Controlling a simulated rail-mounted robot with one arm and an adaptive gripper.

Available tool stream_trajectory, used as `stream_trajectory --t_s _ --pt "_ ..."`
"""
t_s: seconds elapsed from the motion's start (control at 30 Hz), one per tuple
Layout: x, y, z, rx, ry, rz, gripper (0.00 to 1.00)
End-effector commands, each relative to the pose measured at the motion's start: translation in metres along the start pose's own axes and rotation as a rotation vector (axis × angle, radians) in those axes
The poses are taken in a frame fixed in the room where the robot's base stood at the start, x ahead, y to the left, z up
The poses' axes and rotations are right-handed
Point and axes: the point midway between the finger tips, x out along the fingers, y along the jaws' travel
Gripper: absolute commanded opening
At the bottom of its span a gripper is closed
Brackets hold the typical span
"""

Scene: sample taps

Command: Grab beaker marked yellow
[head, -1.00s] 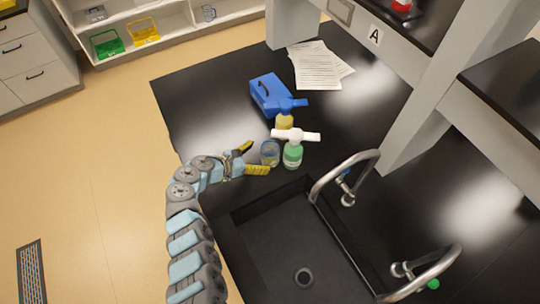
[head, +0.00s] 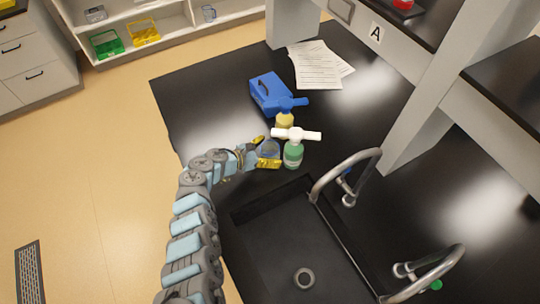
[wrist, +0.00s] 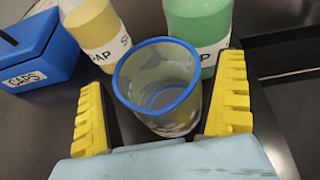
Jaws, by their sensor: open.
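The beaker (wrist: 160,85) is clear and empty with a blue rim, and stands upright on the black bench. No yellow mark can be made out on it. In the head view the beaker (head: 269,149) is partly covered by my gripper (head: 266,151). My gripper is open, with its yellow fingers on either side of the beaker. In the wrist view my gripper (wrist: 164,110) has the beaker between its two fingers, with a gap at the left finger; I cannot tell whether the right finger touches it.
A green soap bottle (head: 293,152) stands right beside the beaker and a yellow bottle (head: 284,119) behind it. A blue box (head: 270,92) and papers (head: 316,66) lie further back. The sink (head: 290,250) with a curved tap (head: 347,165) is in front.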

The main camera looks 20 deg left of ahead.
Motion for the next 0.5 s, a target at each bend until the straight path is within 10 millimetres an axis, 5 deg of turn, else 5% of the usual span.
stream_trajectory --t_s 0.07,0.27,0.5 --pt "0.0 -0.0002 0.0002 0.0 0.0 0.0 1.0" --pt "-0.0001 -0.0004 0.0001 0.0 0.0 -0.001 0.43" --pt "-0.0001 -0.0005 0.0001 -0.001 0.0 -0.001 0.36"
